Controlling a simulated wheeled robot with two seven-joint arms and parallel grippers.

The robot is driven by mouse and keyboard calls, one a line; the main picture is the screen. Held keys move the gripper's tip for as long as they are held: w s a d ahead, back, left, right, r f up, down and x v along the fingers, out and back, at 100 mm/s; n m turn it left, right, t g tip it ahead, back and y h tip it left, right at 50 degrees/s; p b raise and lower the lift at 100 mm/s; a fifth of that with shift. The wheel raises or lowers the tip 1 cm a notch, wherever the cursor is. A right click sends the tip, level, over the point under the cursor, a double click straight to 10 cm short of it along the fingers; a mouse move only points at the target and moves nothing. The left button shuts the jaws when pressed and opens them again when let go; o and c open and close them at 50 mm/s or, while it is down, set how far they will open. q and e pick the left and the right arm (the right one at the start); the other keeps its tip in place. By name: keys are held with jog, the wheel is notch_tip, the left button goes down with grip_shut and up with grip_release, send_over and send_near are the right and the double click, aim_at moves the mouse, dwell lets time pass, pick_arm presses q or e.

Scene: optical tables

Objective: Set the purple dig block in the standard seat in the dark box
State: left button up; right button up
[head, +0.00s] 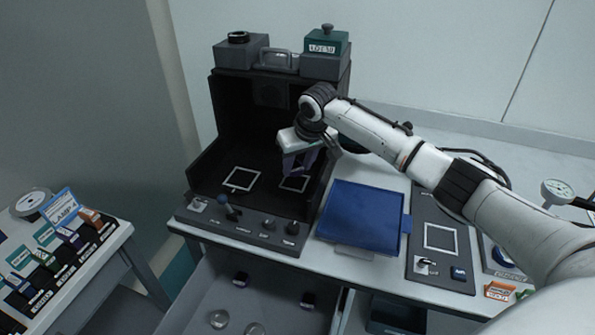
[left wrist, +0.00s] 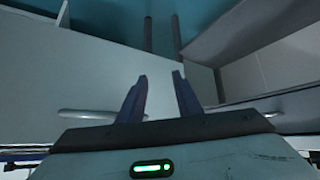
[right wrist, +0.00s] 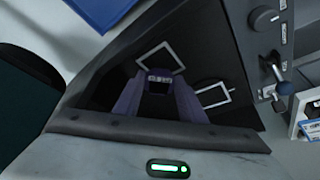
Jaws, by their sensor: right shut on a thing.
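The dark box (head: 205,170) stands open at the front, with two white square seat outlines on its floor. The left outline (head: 241,180) is bare. The right outline (head: 293,184) is partly covered by my right gripper (head: 297,170). In the right wrist view, my right gripper (right wrist: 158,95) is shut on a small dark block with a pale label, the purple dig block (right wrist: 159,86). The block lies close to one outline (right wrist: 162,58) in that view; I cannot tell whether it touches the floor. My left gripper (left wrist: 161,85) is open and empty, and out of the head view.
A front panel (head: 245,232) with a joystick and knobs edges the box. A blue tray (head: 362,215) lies to its right, then another panel (head: 424,262) with a white outline. An open drawer (head: 262,300) juts out below. A side table (head: 95,255) holds several labelled blocks.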

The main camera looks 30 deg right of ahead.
aim_at(299, 172)
jog(key=shift+f, duration=1.25)
jog(key=shift+f, duration=0.25)
jog(key=shift+f, duration=0.35)
jog(key=o, duration=1.1)
jog(key=shift+r, duration=0.15)
jog(key=v, duration=1.3)
jog(key=shift+w, duration=0.15)
